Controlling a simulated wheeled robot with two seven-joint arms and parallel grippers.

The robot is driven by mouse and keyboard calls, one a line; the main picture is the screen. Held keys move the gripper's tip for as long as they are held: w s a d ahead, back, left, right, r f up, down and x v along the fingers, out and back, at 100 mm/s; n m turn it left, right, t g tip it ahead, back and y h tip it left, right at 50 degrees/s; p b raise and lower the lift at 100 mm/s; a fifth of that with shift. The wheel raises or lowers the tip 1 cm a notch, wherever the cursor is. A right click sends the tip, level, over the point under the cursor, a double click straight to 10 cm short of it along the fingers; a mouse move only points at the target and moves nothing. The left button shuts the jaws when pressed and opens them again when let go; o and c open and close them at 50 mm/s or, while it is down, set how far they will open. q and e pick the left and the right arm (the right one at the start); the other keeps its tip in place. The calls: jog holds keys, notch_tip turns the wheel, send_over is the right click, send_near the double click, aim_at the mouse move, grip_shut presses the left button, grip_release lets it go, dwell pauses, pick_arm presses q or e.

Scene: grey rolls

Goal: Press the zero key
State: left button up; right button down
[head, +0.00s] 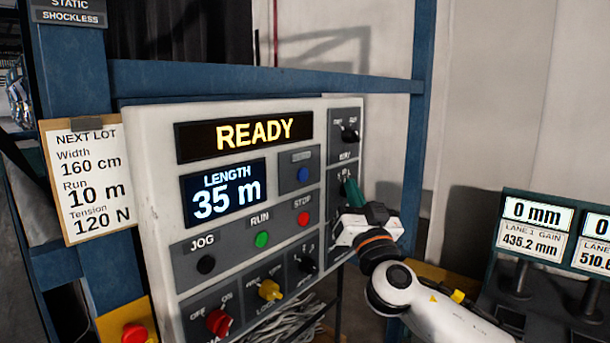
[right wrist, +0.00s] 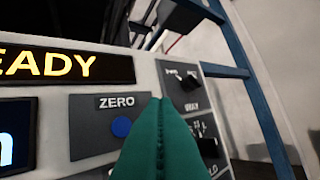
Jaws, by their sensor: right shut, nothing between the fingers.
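The zero key is a round blue button (head: 303,174) on a grey plate of the control panel (head: 150,140), right of the length display (head: 225,194), which reads 35 m. In the right wrist view the blue button (right wrist: 121,127) sits under the label ZERO. My right gripper (head: 350,188) is shut and empty, its green fingers pointing at the panel. In the head view it is right of and slightly below the button. In the right wrist view its fingertips (right wrist: 160,101) appear right of the button. I cannot tell the gap to the panel. My left gripper is not in view.
A READY display (head: 245,134) tops the panel. Below are a red stop button (head: 303,218), a green run button (head: 262,239), a black jog button (head: 206,264) and rotary switches. A blue frame post (head: 418,130) stands behind. Gauges (head: 540,230) stand at the right.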

aim_at(303, 175)
jog(key=w+a+b, duration=0.2)
jog(key=w+a, duration=0.3)
jog(key=a, duration=0.2)
dwell(0.6)
jog(key=shift+w, duration=0.1)
dwell(1.8)
jog(key=shift+w+a+f+b, duration=0.15)
jog(key=shift+a+b, duration=0.25)
jog(key=shift+b, duration=0.4)
jog(key=shift+w, duration=0.1)
